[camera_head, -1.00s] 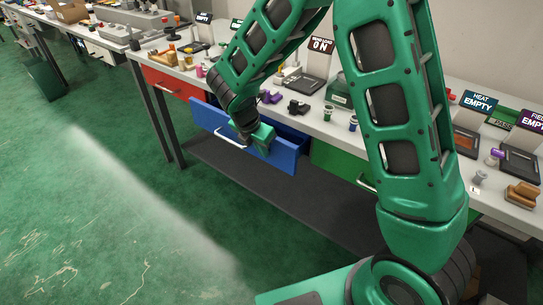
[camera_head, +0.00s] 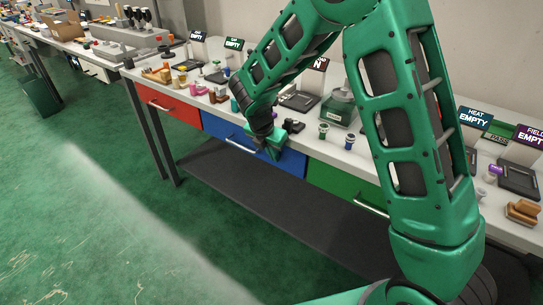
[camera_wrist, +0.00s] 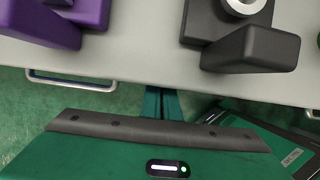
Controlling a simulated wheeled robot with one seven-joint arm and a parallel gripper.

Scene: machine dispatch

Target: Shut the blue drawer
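The blue drawer (camera_head: 220,129) is in the workbench, between the red and green drawers. Its front looks flush with theirs, and no open interior shows. My gripper (camera_head: 271,150) is at the blue front, right of the drawer's bar handle (camera_head: 241,147), and hides part of the front. In the wrist view my gripper's fingers (camera_wrist: 161,103) are together, with nothing seen between them, and point at the bench edge. A metal bar handle (camera_wrist: 70,80) shows to their left there. I cannot tell whether the fingers touch the drawer.
The red drawer (camera_head: 168,105) and green drawer (camera_head: 345,186) look shut. The white benchtop (camera_head: 350,156) holds trays, signs and small parts. Purple parts (camera_wrist: 45,22) and a dark block (camera_wrist: 250,45) lie near its edge. A dark lower shelf (camera_head: 260,198) runs underneath. The floor in front is clear.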

